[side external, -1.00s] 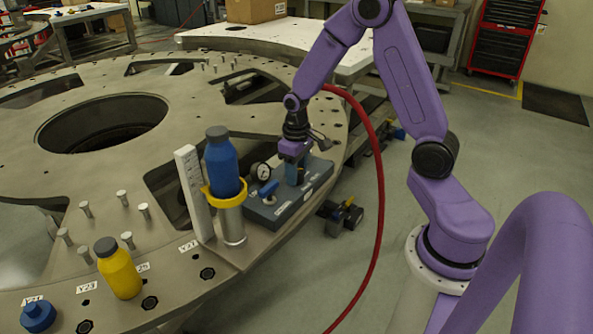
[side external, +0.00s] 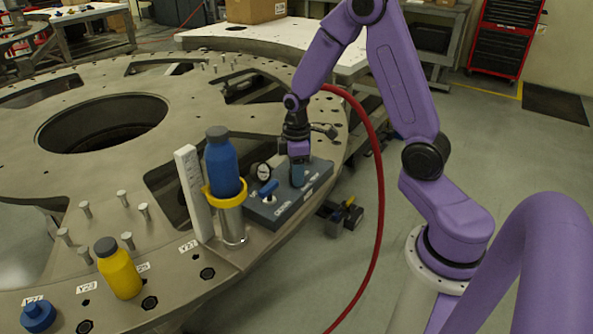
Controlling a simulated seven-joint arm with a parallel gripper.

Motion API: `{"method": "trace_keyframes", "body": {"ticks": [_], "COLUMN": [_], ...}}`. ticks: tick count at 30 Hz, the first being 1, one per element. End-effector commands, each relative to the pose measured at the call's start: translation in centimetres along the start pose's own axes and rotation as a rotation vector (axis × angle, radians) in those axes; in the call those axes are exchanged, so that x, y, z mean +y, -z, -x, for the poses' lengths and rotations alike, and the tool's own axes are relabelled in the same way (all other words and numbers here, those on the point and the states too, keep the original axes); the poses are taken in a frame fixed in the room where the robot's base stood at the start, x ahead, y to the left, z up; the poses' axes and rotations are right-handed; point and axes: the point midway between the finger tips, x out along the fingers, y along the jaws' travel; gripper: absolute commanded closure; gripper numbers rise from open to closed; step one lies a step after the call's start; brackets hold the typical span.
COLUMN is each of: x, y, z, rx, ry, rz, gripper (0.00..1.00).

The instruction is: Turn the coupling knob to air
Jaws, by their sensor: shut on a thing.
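The dark grey coupling panel (side external: 268,212) sits on the turret plate's rim with white lettering on its faces. A blue lever handle (side external: 269,188) and a round gauge (side external: 262,173) are on its left part. My gripper (side external: 297,178) is over the panel's right part, pointing down, and is shut on the blue-grey coupling knob (side external: 297,174). The fingers hide much of the knob. The lettering around it is too small to read, so I cannot tell which mark the knob points to.
A blue bottle (side external: 221,165) stands in a yellow ring holder (side external: 225,198) beside a white upright scale (side external: 193,190), left of the panel. A yellow bottle (side external: 119,270) and several pegs are farther left. A red hose (side external: 378,200) hangs right of the panel.

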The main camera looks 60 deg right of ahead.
Motion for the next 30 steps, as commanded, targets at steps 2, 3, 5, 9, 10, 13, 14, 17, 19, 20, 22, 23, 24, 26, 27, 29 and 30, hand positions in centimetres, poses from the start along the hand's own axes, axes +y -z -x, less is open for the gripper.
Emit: {"method": "trace_keyframes", "body": {"ticks": [2, 3, 5, 9, 10, 13, 14, 17, 19, 20, 22, 23, 24, 26, 27, 29, 30], "x": [-0.03, -0.04, -0.04, -0.04, -0.04, -0.05, -0.05, -0.05, -0.05, -0.05, -0.05, -0.04, -0.04, -0.03, -0.03, -0.02, -0.01], "y": [0.00, 0.00, 0.01, 0.01, 0.01, 0.01, 0.01, 0.01, 0.01, 0.01, 0.01, 0.01, 0.01, 0.01, 0.01, 0.01, 0.02], "z": [-0.02, -0.02, -0.03, -0.03, -0.03, -0.03, -0.03, -0.03, -0.03, -0.03, -0.03, -0.02, -0.02, -0.02, -0.02, 0.01, 0.08], "rx": [-0.001, -0.001, 0.000, -0.001, -0.001, -0.001, -0.001, -0.001, -0.001, -0.001, -0.001, -0.001, -0.001, -0.001, 0.000, 0.000, 0.000], "ry": [0.000, 0.000, 0.000, 0.000, 0.000, 0.000, 0.000, 0.000, 0.000, 0.000, 0.000, 0.000, 0.000, 0.000, 0.000, 0.000, 0.000], "rz": [0.019, 0.027, 0.036, 0.045, 0.045, 0.046, 0.046, 0.046, 0.046, 0.046, 0.045, 0.045, 0.044, 0.044, 0.044, 0.043, 0.043], "gripper": [0.87, 0.87, 0.87, 0.86, 0.86, 0.86, 0.87, 0.87, 0.46, 0.37, 0.31, 0.31, 0.31, 0.31, 0.31, 0.31, 0.31]}}
